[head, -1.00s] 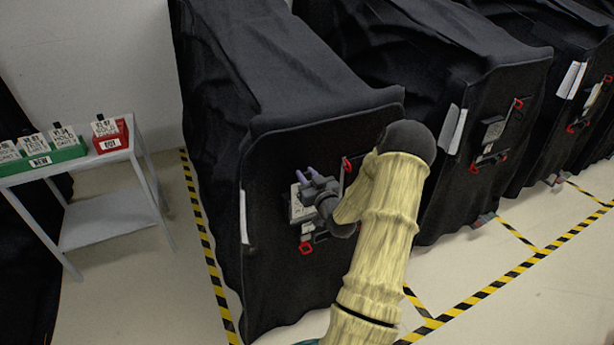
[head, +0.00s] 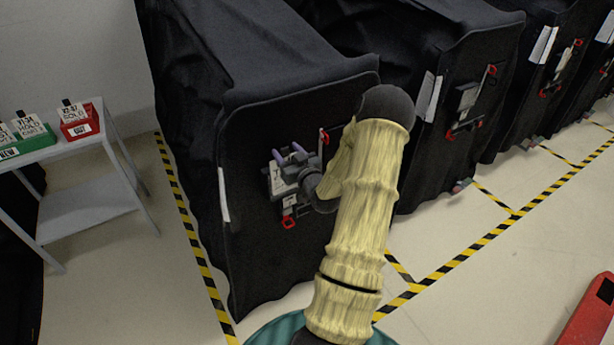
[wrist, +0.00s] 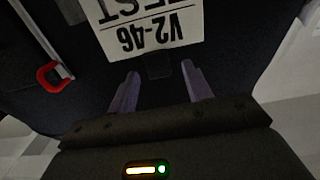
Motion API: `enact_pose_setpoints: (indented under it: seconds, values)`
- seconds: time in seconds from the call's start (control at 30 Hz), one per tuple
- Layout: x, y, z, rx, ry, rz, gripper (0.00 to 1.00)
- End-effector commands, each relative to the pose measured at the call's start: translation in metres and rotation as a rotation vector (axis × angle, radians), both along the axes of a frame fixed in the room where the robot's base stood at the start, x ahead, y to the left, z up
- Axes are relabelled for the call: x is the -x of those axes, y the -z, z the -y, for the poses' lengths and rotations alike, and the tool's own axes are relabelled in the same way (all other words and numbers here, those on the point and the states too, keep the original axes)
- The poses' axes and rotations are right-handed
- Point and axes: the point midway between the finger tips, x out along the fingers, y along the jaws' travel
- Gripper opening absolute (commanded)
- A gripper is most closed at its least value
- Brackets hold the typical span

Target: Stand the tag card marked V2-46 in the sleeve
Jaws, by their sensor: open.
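The V2-46 tag card (wrist: 150,28), white with black print and a dark tab, is upside down in the wrist view, against the first cart's black cover. In the head view its white face (head: 274,181) shows beside my gripper (head: 288,151). My gripper's purple fingers (wrist: 158,82) are open, one on each side of the dark tab, with clear gaps. The card's far end is cut off in the wrist view. The sleeve is mostly hidden behind my gripper and the card, so I cannot tell how deep the card sits.
A red clip (head: 289,223) and another red clip (wrist: 50,76) sit by the card. A grey trolley (head: 90,212) at left bears a green box (head: 38,145) and a red box (head: 82,128) of cards. More covered carts stand right. Striped tape (head: 190,225) marks the floor.

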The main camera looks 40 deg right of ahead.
Motion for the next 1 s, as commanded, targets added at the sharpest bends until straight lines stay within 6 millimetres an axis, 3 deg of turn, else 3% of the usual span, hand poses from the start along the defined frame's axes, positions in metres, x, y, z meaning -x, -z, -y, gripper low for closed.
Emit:
enact_pose_setpoints:
  seconds: [0.7, 1.0]
  values:
    - [0.135, 0.000, -0.032, -0.003, 0.003, -0.002, 0.50]
    - [0.151, 0.000, -0.037, -0.001, 0.001, -0.001, 0.50]
